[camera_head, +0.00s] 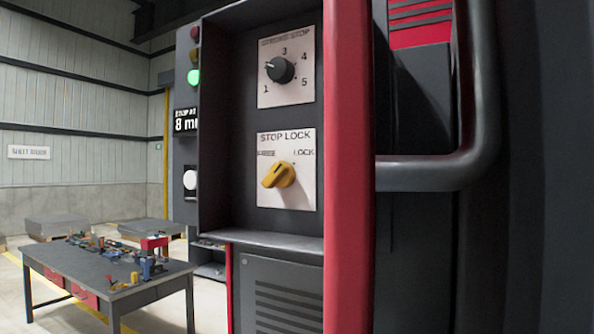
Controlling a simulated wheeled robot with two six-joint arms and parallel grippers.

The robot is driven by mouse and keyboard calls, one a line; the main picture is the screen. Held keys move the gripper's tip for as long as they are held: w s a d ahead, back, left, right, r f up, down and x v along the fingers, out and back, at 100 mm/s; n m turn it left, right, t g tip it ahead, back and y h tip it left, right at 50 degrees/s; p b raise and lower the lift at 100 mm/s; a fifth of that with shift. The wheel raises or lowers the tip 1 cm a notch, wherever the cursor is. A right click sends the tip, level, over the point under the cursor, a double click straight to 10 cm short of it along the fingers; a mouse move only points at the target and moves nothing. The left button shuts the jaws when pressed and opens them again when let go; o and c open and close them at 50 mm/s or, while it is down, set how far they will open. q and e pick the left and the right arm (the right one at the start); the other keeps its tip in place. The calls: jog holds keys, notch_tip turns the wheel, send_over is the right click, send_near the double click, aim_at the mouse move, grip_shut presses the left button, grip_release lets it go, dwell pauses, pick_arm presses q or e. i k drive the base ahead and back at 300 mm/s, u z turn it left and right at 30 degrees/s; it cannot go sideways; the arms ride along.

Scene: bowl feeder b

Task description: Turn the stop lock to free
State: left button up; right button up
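The stop lock knob (280,175) is yellow and sits on a white plate (268,199) headed STOP LOCK, inside a dark recessed panel. Small print on the left of the plate is blurred and seems to read FREE; LOCK is printed on the right. The knob's grip bar slants from lower left to upper right; I cannot tell which end is the pointer. Neither of my grippers shows, and nothing touches the knob.
Above is a black dial (280,70) numbered 1 to 5. A red post (347,200) and a thick dark pipe handle (430,172) stand to the right. A ledge (270,240) juts below the recess. A table (95,280) with small parts stands at lower left.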

aim_at(281, 174)
jog(key=u, duration=0.5)
jog(key=k, duration=0.8)
jog(key=u, duration=0.25)
